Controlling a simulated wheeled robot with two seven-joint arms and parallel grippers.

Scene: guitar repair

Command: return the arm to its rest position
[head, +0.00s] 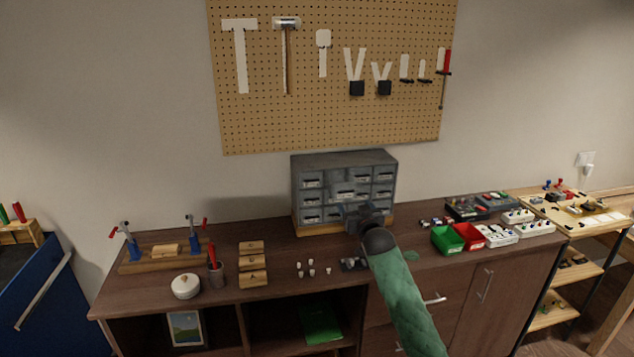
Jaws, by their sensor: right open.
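My right arm, in a green sleeve, reaches up from the bottom right of the head view. Its right gripper (362,219) is open, in front of the lower right part of a grey drawer cabinet (343,164). I cannot tell whether it touches the cabinet. The gripper and wrist hide part of the cabinet's lower drawers and its wooden base. No object shows between the fingers. My left gripper is not in view.
The cabinet stands on a brown sideboard (225,301). Small white pieces (312,268), wooden blocks (252,263) and a white round pot (185,286) lie left of my arm. Green (447,240) and red (468,236) bins stand to its right. A pegboard (270,125) hangs behind.

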